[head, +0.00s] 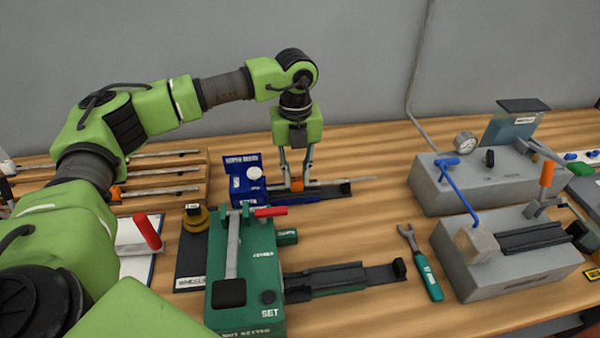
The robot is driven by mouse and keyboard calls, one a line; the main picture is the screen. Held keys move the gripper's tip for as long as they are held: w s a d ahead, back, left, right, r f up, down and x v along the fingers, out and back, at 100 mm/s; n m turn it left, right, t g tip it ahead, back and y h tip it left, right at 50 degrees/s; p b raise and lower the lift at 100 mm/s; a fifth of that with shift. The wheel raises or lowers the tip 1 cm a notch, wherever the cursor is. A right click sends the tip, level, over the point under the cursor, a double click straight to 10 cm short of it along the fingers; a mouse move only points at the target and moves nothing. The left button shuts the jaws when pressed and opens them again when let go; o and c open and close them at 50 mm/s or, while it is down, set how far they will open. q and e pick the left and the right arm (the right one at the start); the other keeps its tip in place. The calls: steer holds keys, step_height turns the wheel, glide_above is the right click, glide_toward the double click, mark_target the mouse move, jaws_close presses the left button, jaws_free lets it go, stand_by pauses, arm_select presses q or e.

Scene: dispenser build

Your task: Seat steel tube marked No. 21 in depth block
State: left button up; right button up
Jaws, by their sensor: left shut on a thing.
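My left gripper (297,181) reaches down over the channel and is shut on a thin steel tube (350,180). The tube lies roughly level along the channel, its right end reaching past the channel's end. An orange part shows between the fingers. The tube's left end and its number cannot be made out, so I cannot tell how far it sits in the block. My right gripper is out of view.
A wooden rack (190,192) with several steel tubes is at the left. A green fixture (245,275) with a red handle stands in front of the depth block. A teal-handled wrench (428,278) lies mid-bench. Grey machines (470,185) fill the right.

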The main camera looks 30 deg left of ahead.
mark_target(281, 186)
arm_select(q)
steer(key=shift+s+a, duration=0.55)
steer(key=shift+a, duration=0.15)
steer(key=shift+s+a, duration=0.5)
steer(key=shift+a, duration=0.2)
steer(key=shift+s+a, duration=0.1)
steer(key=o, duration=1.1)
steer(key=shift+o, duration=0.2)
steer(key=shift+o, duration=0.5)
steer(key=shift+f, duration=0.1)
steer(key=shift+a+r+p, duration=0.1)
steer(key=shift+r+p, duration=0.35)
steer(key=shift+r, duration=0.4)
steer(key=shift+o, duration=0.5)
steer(key=shift+r+p, duration=0.85)
steer(key=shift+r, duration=0.5)
steer(key=shift+r+p, duration=0.85)
steer(key=shift+r, duration=0.55)
